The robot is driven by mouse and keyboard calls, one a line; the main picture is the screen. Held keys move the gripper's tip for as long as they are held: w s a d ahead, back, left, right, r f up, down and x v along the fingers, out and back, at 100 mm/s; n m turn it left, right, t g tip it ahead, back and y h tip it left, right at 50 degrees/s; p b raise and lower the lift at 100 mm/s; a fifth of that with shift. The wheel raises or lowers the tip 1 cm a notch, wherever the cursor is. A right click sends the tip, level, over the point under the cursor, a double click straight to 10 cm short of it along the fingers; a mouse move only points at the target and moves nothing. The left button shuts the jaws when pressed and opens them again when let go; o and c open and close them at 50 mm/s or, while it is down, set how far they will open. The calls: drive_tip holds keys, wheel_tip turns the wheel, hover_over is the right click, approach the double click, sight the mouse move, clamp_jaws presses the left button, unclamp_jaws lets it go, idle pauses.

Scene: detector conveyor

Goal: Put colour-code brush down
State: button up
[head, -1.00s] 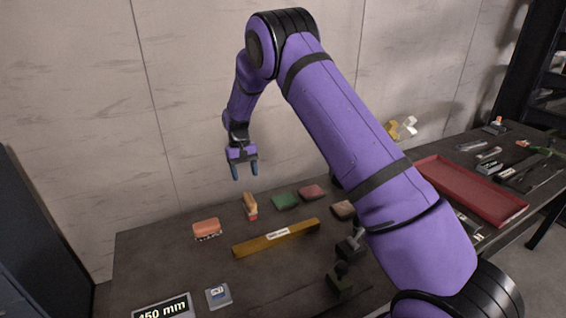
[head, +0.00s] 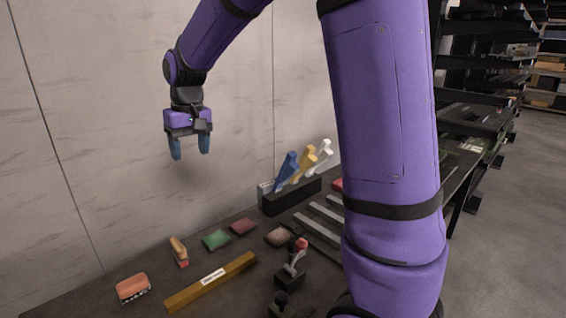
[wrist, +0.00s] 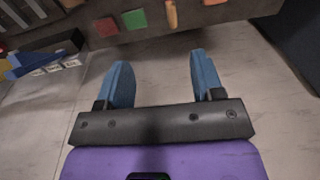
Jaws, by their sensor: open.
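My gripper (head: 190,148) is open and empty, raised above the bench in front of the wall. Its two blue fingers also show apart in the wrist view (wrist: 160,70), with nothing between them. A blue-handled item (head: 287,170), a yellow one (head: 305,160) and a white one (head: 322,153) stand tilted in a black rack (head: 292,198) at the bench's back. The blue one shows at the left of the wrist view (wrist: 22,66). A small wood-handled brush with a red end (head: 179,249) lies on the bench below my gripper. I cannot tell which is the colour-code brush.
A reddish block with dark bristles (head: 133,287), a green pad (head: 216,240), a red pad (head: 243,226) and a brown pad (head: 278,237) lie on the bench. A labelled wooden bar (head: 212,281) lies in front, near a dark stand with a red top (head: 292,268).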

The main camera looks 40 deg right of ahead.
drive_tip(key=s+d+r+t, duration=0.1)
drive_tip(key=s+r+t, duration=0.1)
drive_tip(key=s, duration=1.2)
drive_tip(key=s+d+r+t, duration=0.1)
drive_tip(key=s+r+t, duration=0.1)
drive_tip(key=s, duration=1.3)
drive_tip(key=shift+d+r+t+h, duration=0.3)
drive_tip(key=shift+d+r+h, duration=0.1)
drive_tip(key=shift+r, duration=0.2)
